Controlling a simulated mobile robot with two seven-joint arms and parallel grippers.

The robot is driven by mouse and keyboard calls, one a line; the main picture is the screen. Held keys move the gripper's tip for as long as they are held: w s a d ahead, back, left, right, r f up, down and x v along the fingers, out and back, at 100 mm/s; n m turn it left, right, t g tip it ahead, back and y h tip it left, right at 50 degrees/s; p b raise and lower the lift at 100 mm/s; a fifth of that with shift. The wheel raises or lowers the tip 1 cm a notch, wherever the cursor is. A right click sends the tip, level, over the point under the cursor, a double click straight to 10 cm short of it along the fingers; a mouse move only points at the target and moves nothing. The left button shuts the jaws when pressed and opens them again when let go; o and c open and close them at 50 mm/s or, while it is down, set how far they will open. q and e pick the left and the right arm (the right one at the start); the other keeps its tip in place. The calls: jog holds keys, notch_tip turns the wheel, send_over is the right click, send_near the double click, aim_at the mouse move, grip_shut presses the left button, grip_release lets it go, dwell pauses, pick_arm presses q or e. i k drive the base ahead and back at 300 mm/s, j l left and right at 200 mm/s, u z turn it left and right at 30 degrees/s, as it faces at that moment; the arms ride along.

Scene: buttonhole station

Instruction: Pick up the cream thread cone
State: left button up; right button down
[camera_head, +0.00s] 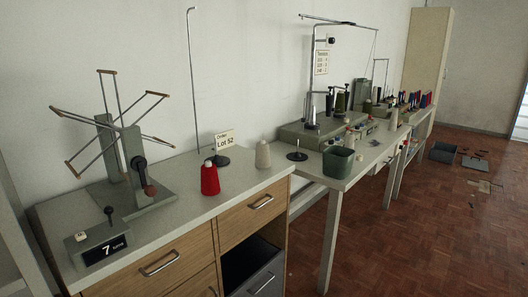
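A cream thread cone (262,155) stands upright on the wooden-fronted cabinet's light top (230,187), near its right end. A red thread cone (209,179) stands to its left and nearer to me, apart from it. Other small pale cones stand farther off on the long bench, one beyond the green bin (349,139) and one near the bench's front edge (393,119). Neither of my grippers is in view.
A skein winder (120,150) and a counter box (104,246) occupy the left end. A green bin (338,163) stands on the neighbouring bench.

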aim_at(262, 160)
jog(key=i+l+u, duration=0.1)
jog(key=i+l, duration=0.25)
jog(key=i+l+u, duration=0.1)
jog(key=i+l, duration=0.25)
jog(key=i+l+u, duration=0.1)
jog(key=i+l, duration=0.2)
jog(key=l, duration=0.2)
jog(key=i+l+u, duration=0.1)
jog(key=i+l, duration=0.25)
jog(key=i+l+u, duration=0.1)
jog(key=i+l, duration=0.15)
jog(key=l, duration=0.3)
